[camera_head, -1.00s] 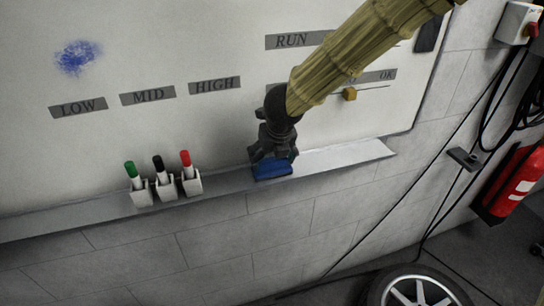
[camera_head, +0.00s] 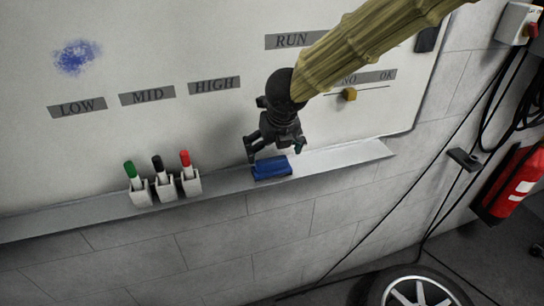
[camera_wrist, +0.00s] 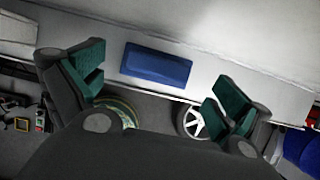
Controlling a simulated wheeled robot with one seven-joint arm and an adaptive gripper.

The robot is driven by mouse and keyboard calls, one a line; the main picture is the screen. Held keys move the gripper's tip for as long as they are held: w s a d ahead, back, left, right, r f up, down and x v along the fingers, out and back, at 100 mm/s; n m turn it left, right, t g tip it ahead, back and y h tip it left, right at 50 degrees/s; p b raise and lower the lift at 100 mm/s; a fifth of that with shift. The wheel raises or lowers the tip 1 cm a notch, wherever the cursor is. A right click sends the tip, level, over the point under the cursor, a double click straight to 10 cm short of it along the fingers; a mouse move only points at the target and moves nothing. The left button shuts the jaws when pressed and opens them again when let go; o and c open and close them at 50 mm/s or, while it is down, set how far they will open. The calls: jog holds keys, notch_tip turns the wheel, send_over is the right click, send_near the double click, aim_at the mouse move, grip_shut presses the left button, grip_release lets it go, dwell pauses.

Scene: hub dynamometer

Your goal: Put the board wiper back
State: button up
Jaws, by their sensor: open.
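The blue board wiper (camera_head: 271,168) lies on the grey ledge (camera_head: 345,157) under the whiteboard, right of the marker holders. My gripper (camera_head: 275,150) is open just above and behind the wiper, apart from it and empty. In the wrist view the wiper (camera_wrist: 157,63) lies beyond the two green-padded fingertips, and my gripper (camera_wrist: 155,85) has its fingers spread wide around empty space.
The whiteboard (camera_head: 190,45) carries a blue scribble (camera_head: 77,57) at upper left and a yellow slider (camera_head: 349,94) at right. Green, black and red markers stand in white holders (camera_head: 165,188) on the ledge. A red extinguisher (camera_head: 513,185) hangs at right. The ledge right of the wiper is clear.

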jog(key=a+v, duration=0.1)
jog(key=v, duration=0.6)
jog(key=shift+d+r+b, duration=0.35)
jog(key=shift+d, duration=0.2)
